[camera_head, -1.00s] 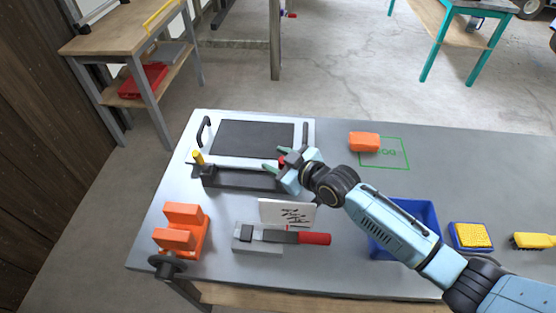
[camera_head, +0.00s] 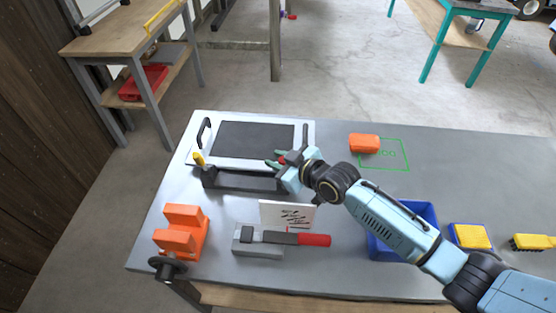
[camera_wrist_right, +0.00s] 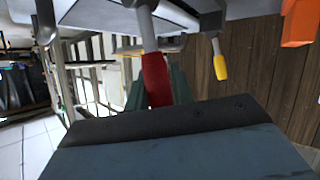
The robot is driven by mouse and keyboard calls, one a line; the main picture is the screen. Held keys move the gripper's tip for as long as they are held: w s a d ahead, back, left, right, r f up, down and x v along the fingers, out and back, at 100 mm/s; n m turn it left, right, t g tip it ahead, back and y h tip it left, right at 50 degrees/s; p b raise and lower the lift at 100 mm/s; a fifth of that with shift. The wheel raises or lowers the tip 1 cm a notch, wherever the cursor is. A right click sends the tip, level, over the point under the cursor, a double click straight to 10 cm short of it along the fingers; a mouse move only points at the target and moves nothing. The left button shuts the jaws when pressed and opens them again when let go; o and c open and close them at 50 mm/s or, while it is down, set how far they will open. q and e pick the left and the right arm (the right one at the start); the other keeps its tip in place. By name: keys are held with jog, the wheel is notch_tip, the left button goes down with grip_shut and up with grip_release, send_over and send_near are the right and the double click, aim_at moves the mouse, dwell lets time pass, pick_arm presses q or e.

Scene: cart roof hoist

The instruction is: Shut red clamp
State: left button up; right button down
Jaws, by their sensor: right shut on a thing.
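The red clamp's handle (camera_head: 283,160) is at the right end of a dark bar fixture (camera_head: 240,180) on the bench. My right gripper (camera_head: 281,163) is at this handle and covers much of the clamp in the head view. In the right wrist view, the red handle (camera_wrist_right: 155,80) sits between the green fingers of my right gripper (camera_wrist_right: 158,92), which is shut on it. A grey metal arm runs from the handle toward the fixture. A yellow-handled clamp (camera_head: 199,158) stands upright at the fixture's left end; its handle (camera_wrist_right: 219,65) also shows in the wrist view. My left gripper is not in view.
A framed dark panel (camera_head: 254,138) lies behind the fixture. In front are a white card (camera_head: 288,214), a red-handled tool (camera_head: 314,239) and an orange vise (camera_head: 182,230). A blue bin (camera_head: 417,212) stands under my right arm. An orange block (camera_head: 364,143) lies at the back.

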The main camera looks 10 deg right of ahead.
jog(key=shift+w+d+f+m+g+b, duration=0.15)
jog(key=shift+w+m+g+b, duration=0.4)
jog(key=shift+w+g, duration=0.25)
jog(key=shift+w+d+f+m+g+b, duration=0.1)
jog(key=shift+w+d+m+g+b, duration=0.1)
jog(key=shift+w+m+g+b, duration=0.45)
jog(key=shift+w+d+f+m+g+b, duration=0.15)
jog(key=shift+w+m+g+b, duration=0.2)
jog(key=shift+w+g, duration=0.55)
jog(key=c, duration=1.2)
grip_release()
jog(key=p+v, duration=0.1)
jog(key=v, duration=1.2)
jog(key=shift+r+p, duration=0.2)
jog(key=shift+p, duration=0.1)
